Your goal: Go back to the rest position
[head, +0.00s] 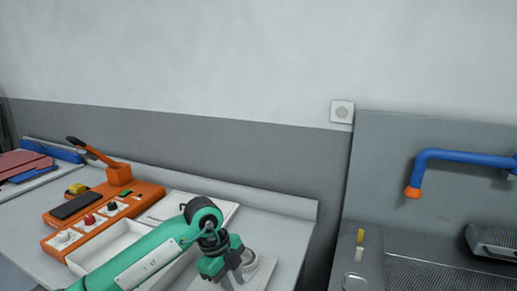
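My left arm reaches in from the bottom left, green with a dark joint. Its gripper (241,272) points down over the front right part of the grey counter (285,236). Its two dark fingers look spread apart, and I see nothing between them. A flat pale item (264,273) lies under and beside the fingers; whether they touch it I cannot tell. My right gripper is not in view.
An orange device (140,194) with a lever and knobs stands on the counter, left of a white tray (100,246) partly hidden by my arm. White sheets (172,205) lie behind the arm. At right is a sink unit (400,240) with a blue tap (455,155).

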